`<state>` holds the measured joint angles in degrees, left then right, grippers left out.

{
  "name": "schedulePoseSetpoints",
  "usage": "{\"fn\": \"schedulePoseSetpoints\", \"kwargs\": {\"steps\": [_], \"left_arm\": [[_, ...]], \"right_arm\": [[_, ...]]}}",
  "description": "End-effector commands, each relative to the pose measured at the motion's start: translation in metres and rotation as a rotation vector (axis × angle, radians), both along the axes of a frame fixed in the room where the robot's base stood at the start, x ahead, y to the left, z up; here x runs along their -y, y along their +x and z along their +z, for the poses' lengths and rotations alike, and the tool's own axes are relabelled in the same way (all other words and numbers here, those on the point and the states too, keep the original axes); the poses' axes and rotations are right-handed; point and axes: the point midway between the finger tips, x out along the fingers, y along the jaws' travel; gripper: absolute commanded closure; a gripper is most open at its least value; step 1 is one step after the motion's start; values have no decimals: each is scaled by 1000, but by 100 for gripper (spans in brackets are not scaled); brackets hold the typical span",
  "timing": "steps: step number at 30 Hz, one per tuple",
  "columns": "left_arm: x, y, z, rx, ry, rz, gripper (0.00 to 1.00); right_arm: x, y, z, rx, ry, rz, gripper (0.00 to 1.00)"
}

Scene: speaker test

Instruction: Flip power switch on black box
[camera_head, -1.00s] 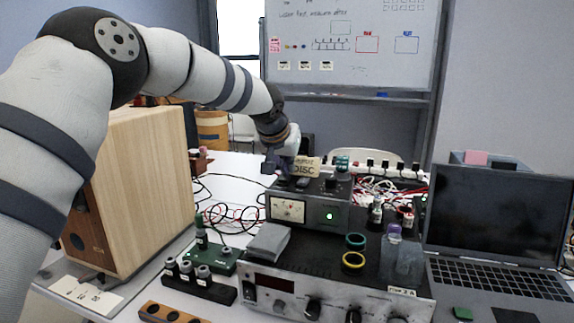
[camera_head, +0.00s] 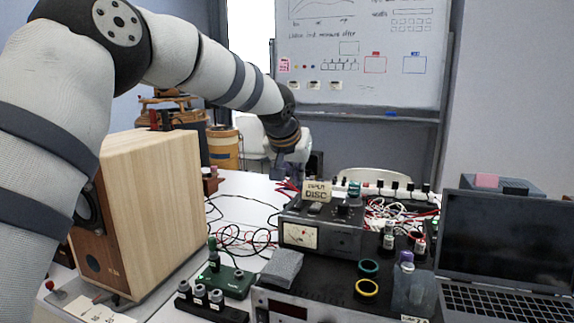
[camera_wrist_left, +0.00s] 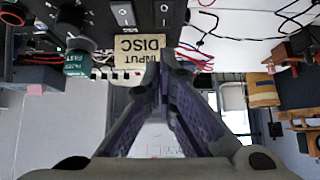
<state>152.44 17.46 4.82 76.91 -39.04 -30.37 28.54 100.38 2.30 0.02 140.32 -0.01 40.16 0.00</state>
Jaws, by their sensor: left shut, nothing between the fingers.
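The black box (camera_head: 350,240) with a pale needle meter on its front stands on top of a larger black unit. A cream "INPUT DISC" sign (camera_head: 316,191) stands at its top rear; the sign also shows in the left wrist view (camera_wrist_left: 128,56). Two black rocker switches (camera_wrist_left: 124,15) with white marks show at the top of the wrist view. No lit lamp shows on the box's front in the head view. My left gripper (camera_head: 284,172) is above and behind the box, apart from it. Its fingers (camera_wrist_left: 164,72) are shut and empty. My right gripper is not in view.
A wooden speaker (camera_head: 155,205) stands at left. Loose red and black cables (camera_head: 240,237) lie beside the box. A clear container (camera_head: 412,290) and coloured rings (camera_head: 367,288) sit on the larger unit. A laptop (camera_head: 508,240) is at right. Free room lies above the box.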

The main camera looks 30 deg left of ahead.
Motion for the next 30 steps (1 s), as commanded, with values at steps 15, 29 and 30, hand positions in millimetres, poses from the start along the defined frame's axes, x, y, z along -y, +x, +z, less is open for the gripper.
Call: {"fn": "schedulePoseSetpoints", "kwargs": {"steps": [15, 29, 30], "left_arm": [[15, -66, 43, -11, 0, 4, 100], [15, -66, 44, -11, -1, 3, 100], [15, -66, 44, -11, -1, 3, 100]], "right_arm": [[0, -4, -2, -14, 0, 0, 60], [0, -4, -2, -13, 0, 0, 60], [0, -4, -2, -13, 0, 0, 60]]}}
